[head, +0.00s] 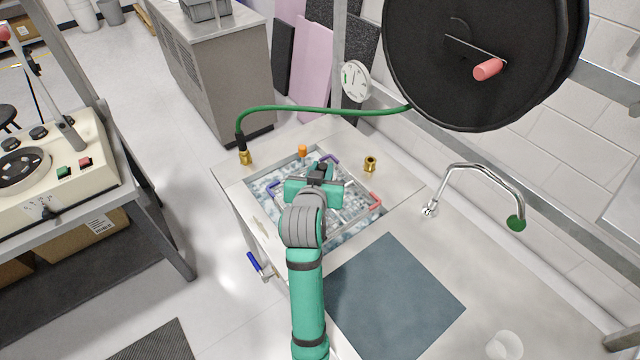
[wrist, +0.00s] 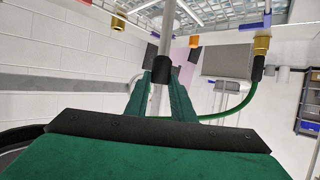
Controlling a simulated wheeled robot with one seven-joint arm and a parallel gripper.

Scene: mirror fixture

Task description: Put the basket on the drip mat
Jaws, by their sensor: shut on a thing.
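In the wrist view, the fingers of my gripper (wrist: 161,85) close on the black grip (wrist: 161,70) on a grey bar. The drip mat (head: 395,295) is a flat dark blue-grey rectangle on the counter, right of my arm and nearer than the tank. It is bare.
The tank (head: 262,222) is set in the pale counter. A green hose (head: 320,109) runs behind it from a black reel (head: 475,60). Brass fittings (head: 370,163) stand near its rim. A curved metal tap (head: 480,170) rises on the right. A clear domed object (head: 505,345) is near the front.

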